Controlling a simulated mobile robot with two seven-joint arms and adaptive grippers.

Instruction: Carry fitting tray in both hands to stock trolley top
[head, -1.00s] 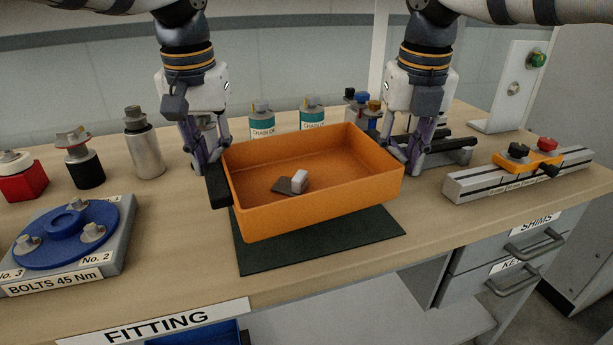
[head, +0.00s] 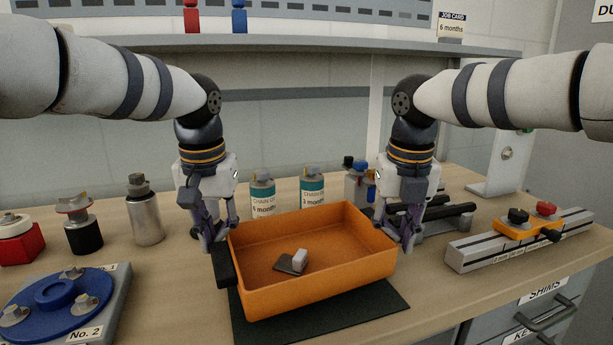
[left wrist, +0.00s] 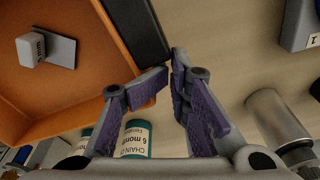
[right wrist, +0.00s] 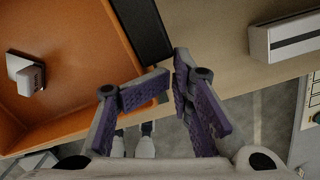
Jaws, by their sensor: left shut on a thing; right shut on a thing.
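The orange fitting tray (head: 320,289) is an open box with dark handles at its sides. It appears level, a little above a dark mat on the bench. My left gripper (head: 218,243) is shut on its left handle (head: 222,266); this dark handle also shows between the fingers in the left wrist view (left wrist: 134,28). My right gripper (head: 407,238) is shut on the right-hand handle, which shows in the right wrist view (right wrist: 143,28). A small whitish block (head: 300,257) and a dark flat plate (head: 287,265) lie inside the tray. No stock trolley shows.
The bench (head: 180,285) holds a blue bolt disc (head: 55,295) and a metal bottle (head: 144,213) at left. Labelled chain-oil bottles (head: 312,188) stand behind the tray. A grey rail with an orange clamp (head: 525,229) lies at right. A shelf (head: 290,46) spans the back.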

